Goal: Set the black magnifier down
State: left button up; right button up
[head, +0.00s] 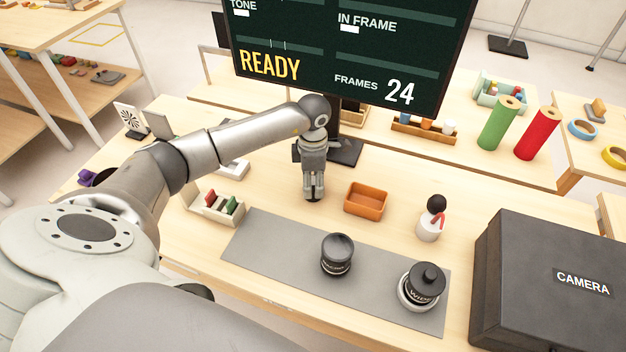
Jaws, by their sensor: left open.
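My left gripper (314,193) points down over the wooden table, behind the grey mat (285,250) and left of the orange tray (366,200). It is open, and I see nothing held in it. No thing in view is clearly a magnifier. A short black cylinder with a lettered band (336,255) stands upright on the mat, apart from the gripper. I cannot tell whether either is the black magnifier. My right gripper is not in view.
A black camera case (545,275) fills the right side. A white bottle with a black top (430,222) stands behind the mat. A sectioned box (215,205) is left of the gripper. A screen (345,45) stands behind. The mat's left half is clear.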

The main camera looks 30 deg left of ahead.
aim_at(313, 181)
pick_arm(q)
jog(key=shift+r, duration=0.35)
notch_tip(313, 181, up, 12)
jog(key=b, duration=0.3)
jog(key=shift+f, duration=0.25)
